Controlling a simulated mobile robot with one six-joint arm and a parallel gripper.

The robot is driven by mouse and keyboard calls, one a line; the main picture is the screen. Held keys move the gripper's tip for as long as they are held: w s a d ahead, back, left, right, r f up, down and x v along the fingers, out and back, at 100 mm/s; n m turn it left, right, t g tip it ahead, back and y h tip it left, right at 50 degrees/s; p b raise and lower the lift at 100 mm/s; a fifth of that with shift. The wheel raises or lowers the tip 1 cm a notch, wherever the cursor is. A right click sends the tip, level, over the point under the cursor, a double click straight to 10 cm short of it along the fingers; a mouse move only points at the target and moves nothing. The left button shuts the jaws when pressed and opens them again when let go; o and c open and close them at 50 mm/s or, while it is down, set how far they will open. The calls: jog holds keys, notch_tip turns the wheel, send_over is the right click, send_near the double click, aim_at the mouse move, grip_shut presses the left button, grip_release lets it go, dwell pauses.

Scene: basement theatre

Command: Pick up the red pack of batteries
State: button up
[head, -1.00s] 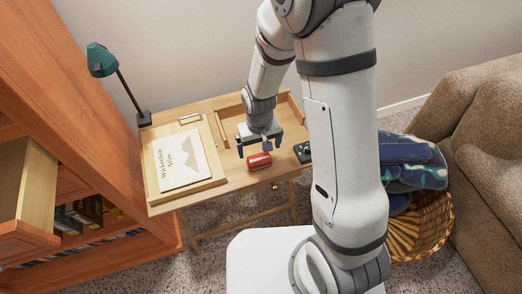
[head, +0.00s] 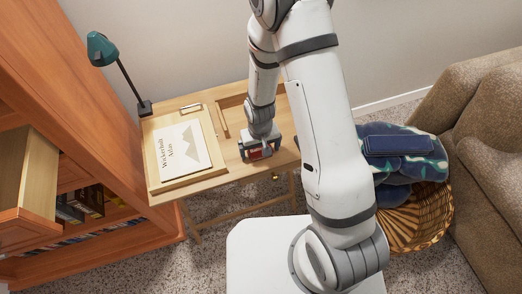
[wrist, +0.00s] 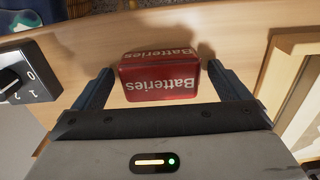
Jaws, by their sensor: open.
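The red pack of batteries (wrist: 160,76) lies on the wooden desk, with white "Batteries" lettering on two faces in the wrist view. In the head view the pack (head: 258,154) is partly hidden by my gripper (head: 256,152). My gripper (wrist: 162,88) is open in the wrist view. One finger is to the left of the pack and the other to its right, with a gap visible on each side. Whether the fingertips reach down to the desk is hard to tell.
A black dial switch box (wrist: 22,77) is left of my gripper in the wrist view. On the desk (head: 225,178), a "Wickerbolt Atlas" book (head: 182,153) lies on a board at left. A green lamp (head: 103,48) stands behind it. A wicker basket (head: 420,222) with blankets is at right.

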jog(key=c, duration=1.2)
jog(key=shift+o, duration=0.2)
